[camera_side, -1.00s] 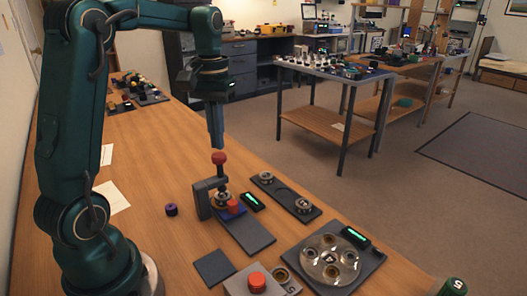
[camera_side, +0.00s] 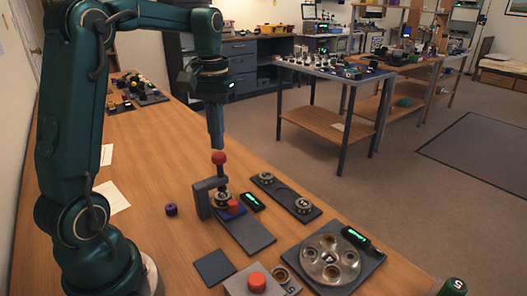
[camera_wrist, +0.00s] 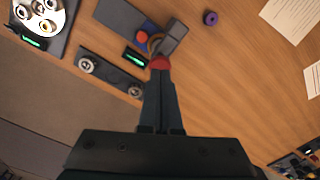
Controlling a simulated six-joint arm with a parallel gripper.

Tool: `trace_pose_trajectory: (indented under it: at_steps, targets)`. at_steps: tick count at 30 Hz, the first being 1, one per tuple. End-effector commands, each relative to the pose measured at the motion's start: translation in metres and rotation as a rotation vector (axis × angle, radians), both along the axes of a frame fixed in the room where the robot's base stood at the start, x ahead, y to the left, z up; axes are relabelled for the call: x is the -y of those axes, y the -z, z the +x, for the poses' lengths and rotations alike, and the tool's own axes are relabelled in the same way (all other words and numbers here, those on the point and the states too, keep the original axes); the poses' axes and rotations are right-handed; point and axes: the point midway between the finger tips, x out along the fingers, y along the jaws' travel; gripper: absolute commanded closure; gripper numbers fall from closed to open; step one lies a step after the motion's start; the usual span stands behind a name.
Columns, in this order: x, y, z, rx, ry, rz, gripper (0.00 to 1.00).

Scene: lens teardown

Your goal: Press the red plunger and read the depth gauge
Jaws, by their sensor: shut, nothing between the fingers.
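The red plunger (camera_side: 219,158) is a round red knob on top of a small grey press stand (camera_side: 203,196). It also shows in the wrist view (camera_wrist: 160,63), right at the fingertips. My gripper (camera_side: 217,146) points down with its fingers together, directly above the knob. Its tips touch or nearly touch the knob; I cannot tell which. In the wrist view the shut fingers (camera_wrist: 158,88) hold nothing. A small black gauge with a green display (camera_side: 252,201) lies just right of the press; it also shows in the wrist view (camera_wrist: 136,60). Its digits are too small to read.
A red button block (camera_side: 257,282) is at the front. A grey plate with a round dial of several rings (camera_side: 318,284) and its own green display (camera_side: 356,238) is at front right. A dark tray (camera_side: 283,194) holds two rings. A purple ring (camera_side: 171,210) lies left of the press.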

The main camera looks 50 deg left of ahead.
Motion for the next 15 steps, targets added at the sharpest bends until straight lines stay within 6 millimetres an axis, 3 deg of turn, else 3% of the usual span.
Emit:
trace_pose_trajectory:
  at_steps: [15]
  targets:
    - [0.0,0.019,0.0,0.0,0.0,0.0,1.0]
